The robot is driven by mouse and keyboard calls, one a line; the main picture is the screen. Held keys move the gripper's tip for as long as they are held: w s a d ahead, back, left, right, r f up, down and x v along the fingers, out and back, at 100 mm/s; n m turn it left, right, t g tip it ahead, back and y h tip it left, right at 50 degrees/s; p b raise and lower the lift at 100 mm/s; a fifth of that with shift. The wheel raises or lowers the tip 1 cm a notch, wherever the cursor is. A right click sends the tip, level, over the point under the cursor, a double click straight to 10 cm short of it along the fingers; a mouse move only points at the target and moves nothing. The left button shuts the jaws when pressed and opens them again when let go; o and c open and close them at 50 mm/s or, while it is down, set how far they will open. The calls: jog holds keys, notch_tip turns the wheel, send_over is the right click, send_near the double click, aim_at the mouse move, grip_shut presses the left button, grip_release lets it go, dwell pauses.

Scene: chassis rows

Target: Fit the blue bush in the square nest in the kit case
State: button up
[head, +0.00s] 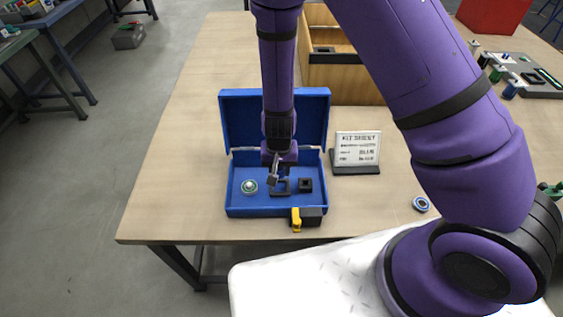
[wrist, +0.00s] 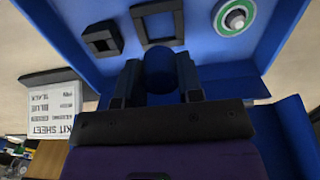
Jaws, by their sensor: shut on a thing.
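My gripper (wrist: 160,78) is shut on the blue bush (wrist: 161,62), a plain cylinder between its two dark fingers. In the head view my gripper (head: 281,173) hangs inside the open blue kit case (head: 240,210), by the larger black square frame (head: 281,188). In the wrist view this frame (wrist: 158,12) lies just beyond the bush, which appears apart from it. A smaller, thicker black square nest (head: 305,185) is beside it, also in the wrist view (wrist: 102,38). A round green-rimmed nest (head: 249,187) holds a pale part. The bush's lower end is hidden.
The case lid (head: 235,115) stands open at the back. A kit sheet stand (head: 357,150) is right of the case. A black and yellow item (head: 308,217) sits at its front edge. A wooden box (head: 345,80) stands behind; a blue ring (head: 421,204) lies on the table.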

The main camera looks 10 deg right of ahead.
send_over(280, 189)
jog(key=shift+w+f, duration=0.2)
jog(key=shift+f, duration=2.2)
jog(key=shift+f, duration=1)
jog(key=shift+s+f, duration=0.2)
jog(key=shift+f, duration=0.05)
jog(key=o, duration=0.8)
jog(key=shift+o, duration=0.9)
jog(key=shift+w+r, duration=0.1)
jog(key=shift+r, duration=5.6)
